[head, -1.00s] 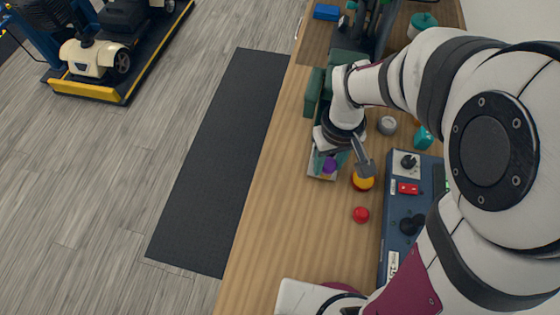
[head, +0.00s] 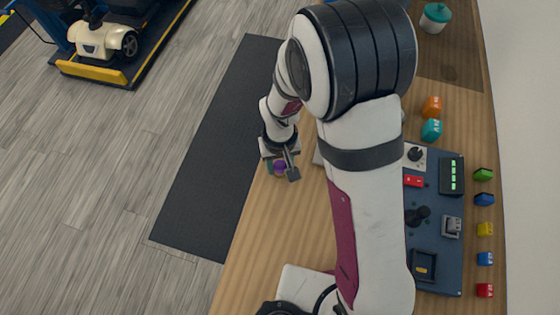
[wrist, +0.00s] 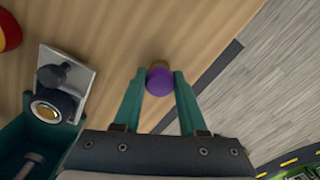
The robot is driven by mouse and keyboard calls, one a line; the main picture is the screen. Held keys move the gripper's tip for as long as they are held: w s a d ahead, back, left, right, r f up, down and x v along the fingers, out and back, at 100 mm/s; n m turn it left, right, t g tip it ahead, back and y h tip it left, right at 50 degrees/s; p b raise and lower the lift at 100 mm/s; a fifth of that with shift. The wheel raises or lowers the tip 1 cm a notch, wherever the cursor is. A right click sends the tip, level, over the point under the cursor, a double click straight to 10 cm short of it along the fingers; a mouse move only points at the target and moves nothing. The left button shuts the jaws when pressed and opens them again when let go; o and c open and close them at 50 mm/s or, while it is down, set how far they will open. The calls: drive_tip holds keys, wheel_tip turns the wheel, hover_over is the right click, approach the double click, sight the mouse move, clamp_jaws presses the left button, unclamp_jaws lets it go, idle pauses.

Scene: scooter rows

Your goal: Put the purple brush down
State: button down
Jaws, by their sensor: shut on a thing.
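The purple brush (head: 279,167) is in my gripper (head: 280,170), over the wooden bench (head: 256,225) near its left edge in the head view. In the wrist view my gripper (wrist: 159,82) has its two teal fingers on either side of the round purple brush (wrist: 160,83), with a small brown part showing just beyond it. The fingers are shut on it. Bare bench wood (wrist: 125,35) lies below. I cannot tell whether the brush touches the bench.
A teal box (wrist: 20,140) and a pale plate with a dark knob (wrist: 82,80) are at left in the wrist view. A blue control panel (head: 440,192) and several coloured blocks are at right. The dark floor mat (head: 205,180) lies beyond the bench's left edge. Front bench is clear.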

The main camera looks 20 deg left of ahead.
sight(280, 165)
drive_tip(key=shift+c, duration=2.3)
unclamp_jaws()
wheel_tip(280, 165, up, 12)
drive_tip(key=s+d+r+m+y, duration=0.1)
drive_tip(key=s+d+r+m, duration=0.3)
drive_tip(key=s+d, duration=0.3)
drive_tip(key=s+d+r+m, duration=0.4)
drive_tip(key=s+d+m, duration=0.3)
drive_tip(key=s+d, duration=0.1)
drive_tip(key=shift+d+y, duration=0.25)
drive_tip(key=shift+y, duration=0.15)
drive_tip(key=shift+s, duration=0.1)
